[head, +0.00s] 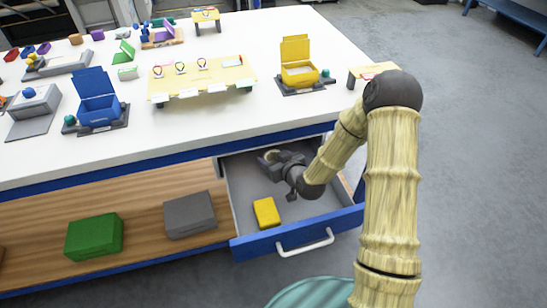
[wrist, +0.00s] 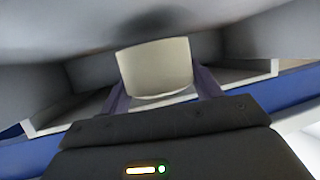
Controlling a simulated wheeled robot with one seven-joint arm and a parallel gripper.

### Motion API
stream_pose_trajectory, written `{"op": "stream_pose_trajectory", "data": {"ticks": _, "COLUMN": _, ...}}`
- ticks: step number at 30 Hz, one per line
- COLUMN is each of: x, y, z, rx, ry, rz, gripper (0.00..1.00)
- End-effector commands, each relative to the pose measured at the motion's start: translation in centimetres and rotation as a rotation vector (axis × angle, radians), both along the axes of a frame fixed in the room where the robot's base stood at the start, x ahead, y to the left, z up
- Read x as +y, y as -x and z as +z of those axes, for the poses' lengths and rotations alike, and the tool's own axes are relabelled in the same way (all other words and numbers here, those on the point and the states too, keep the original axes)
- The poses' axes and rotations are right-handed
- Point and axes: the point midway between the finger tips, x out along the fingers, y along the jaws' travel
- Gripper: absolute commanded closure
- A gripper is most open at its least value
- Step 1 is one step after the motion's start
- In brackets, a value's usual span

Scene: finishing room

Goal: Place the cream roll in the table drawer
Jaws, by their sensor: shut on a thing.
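The cream roll (wrist: 155,70) is held between the two fingers of my gripper (wrist: 160,95) in the wrist view. In the head view my gripper (head: 268,157) is over the back part of the open table drawer (head: 240,190), just below the tabletop edge. Only a small bit of the roll shows there, at the gripper's tip. The drawer is grey inside with a blue front and a white handle (head: 305,243). I cannot tell whether the roll touches the drawer floor.
A yellow block (head: 266,212) lies in the drawer near its front. The white tabletop (head: 180,125) overhangs the drawer's back. A green box (head: 94,237) and a grey box (head: 190,214) sit on the wooden shelf to the left. Bare drawer floor shows right of the yellow block.

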Motion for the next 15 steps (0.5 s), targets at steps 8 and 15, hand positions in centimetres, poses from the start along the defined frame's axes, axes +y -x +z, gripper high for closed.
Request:
{"op": "stream_pose_trajectory", "data": {"ticks": 8, "x": 0.0, "y": 0.0, "z": -0.8, "rx": 0.000, "ry": 0.000, "rz": 0.001, "gripper": 0.60}}
{"op": "stream_pose_trajectory", "data": {"ticks": 15, "x": 0.0, "y": 0.0, "z": -1.3, "rx": 0.000, "ry": 0.000, "rz": 0.001, "gripper": 0.60}}
